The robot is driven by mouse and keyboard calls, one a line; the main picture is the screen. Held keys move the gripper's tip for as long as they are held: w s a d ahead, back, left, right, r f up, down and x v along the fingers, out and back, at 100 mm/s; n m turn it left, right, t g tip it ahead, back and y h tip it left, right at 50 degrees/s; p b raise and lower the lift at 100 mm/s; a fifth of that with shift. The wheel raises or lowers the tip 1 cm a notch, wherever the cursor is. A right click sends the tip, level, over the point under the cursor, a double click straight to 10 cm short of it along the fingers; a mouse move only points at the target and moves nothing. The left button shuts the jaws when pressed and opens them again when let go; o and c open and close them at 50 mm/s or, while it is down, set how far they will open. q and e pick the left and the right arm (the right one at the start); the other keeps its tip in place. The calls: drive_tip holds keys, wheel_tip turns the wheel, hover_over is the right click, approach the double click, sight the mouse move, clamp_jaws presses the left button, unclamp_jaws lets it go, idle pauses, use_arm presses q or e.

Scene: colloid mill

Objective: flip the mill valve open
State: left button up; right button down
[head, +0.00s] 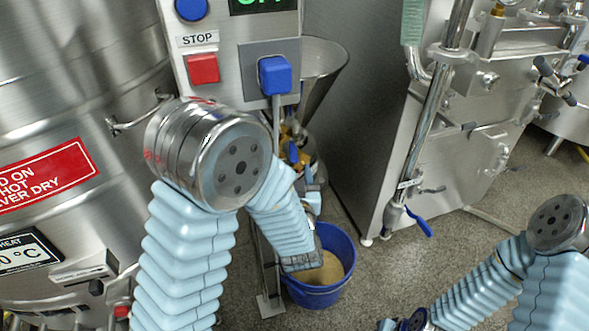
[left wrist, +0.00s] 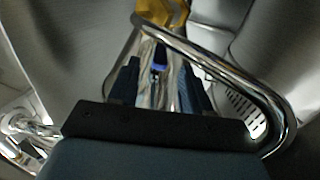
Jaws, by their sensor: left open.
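The mill valve shows as a small blue handle (head: 293,152) below the control box in the head view, beside brass-coloured parts of the mill. In the left wrist view a blue handle end (left wrist: 160,57) lies between the fingers of my left gripper (left wrist: 161,76), with a gold-coloured part (left wrist: 170,14) beyond it. My left gripper (head: 309,175) is open and just below the handle in the head view, partly hidden by my forearm. Whether the fingers touch the handle cannot be told.
A bent chrome pipe (left wrist: 218,66) curves close around the left gripper. A blue bucket (head: 340,262) with tan contents stands below. The control box (head: 222,75) and steel funnel (head: 322,62) are above. A steel tank (head: 75,110) and a steel machine (head: 370,140) flank the space.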

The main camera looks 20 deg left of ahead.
sight(295, 158)
use_arm(q)
drive_tip(key=x, duration=0.5)
drive_tip(key=shift+w+a+r, duration=0.1)
drive_tip(key=shift+w, duration=0.05)
clamp_jaws()
